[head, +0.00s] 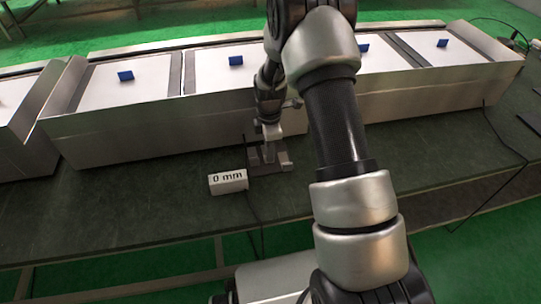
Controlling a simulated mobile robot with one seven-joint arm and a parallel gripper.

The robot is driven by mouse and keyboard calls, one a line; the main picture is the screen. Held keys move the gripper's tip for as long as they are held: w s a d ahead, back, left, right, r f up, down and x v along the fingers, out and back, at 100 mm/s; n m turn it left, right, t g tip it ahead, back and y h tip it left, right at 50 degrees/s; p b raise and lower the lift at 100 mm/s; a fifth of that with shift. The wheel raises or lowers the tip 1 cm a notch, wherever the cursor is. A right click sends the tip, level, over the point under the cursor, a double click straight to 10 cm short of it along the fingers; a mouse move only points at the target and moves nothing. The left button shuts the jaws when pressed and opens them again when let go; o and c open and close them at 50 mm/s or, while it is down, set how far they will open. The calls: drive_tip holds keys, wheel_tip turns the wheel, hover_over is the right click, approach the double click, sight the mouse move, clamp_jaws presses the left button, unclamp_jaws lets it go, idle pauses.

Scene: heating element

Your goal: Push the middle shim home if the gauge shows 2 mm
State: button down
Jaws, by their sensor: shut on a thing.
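The gauge display (228,182) is a small white box on the dark bench top and reads "0 mm". My gripper (269,153) points down just right of the display, in front of the long metal housing. It is shut on a small grey metal piece (284,161) low over or on the bench; its exact shape is partly hidden by the fingers. Blue tabs (125,76) stand on the white panels of the housing, with others at the middle (236,61) and the right (363,48). I cannot tell which thing is the middle shim.
The metal housing (130,133) runs across the back of the dark bench (120,215). A black cable hangs from near the display over the front edge, and another crosses the bench at right (512,150). The bench at front left is clear.

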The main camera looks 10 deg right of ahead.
drive_tip(key=c, duration=1.9)
unclamp_jaws()
drive_tip(key=shift+s, duration=0.15)
drive_tip(key=shift+o, duration=0.2)
wheel_tip(320, 180, up, 17)
drive_tip(key=p, duration=0.3)
drive_tip(key=shift+r+p, duration=0.2)
drive_tip(key=shift+p, duration=0.2)
drive_tip(key=s+r+m+t, duration=0.2)
drive_tip(key=s+r+m, duration=0.65)
drive_tip(key=r, duration=0.65)
drive_tip(key=s+r+m+t, duration=0.25)
drive_tip(key=s+m, duration=0.25)
drive_tip(key=s, duration=0.4)
drive_tip(key=s+r+m+t, duration=0.1)
drive_tip(key=s+r+m, duration=0.25)
drive_tip(key=s, duration=0.55)
wheel_tip(320, 180, up, 19)
drive_tip(key=m+p, duration=0.1)
drive_tip(key=p, duration=1.8)
drive_tip(key=shift+s+d, duration=0.25)
drive_tip(key=shift+s, duration=0.1)
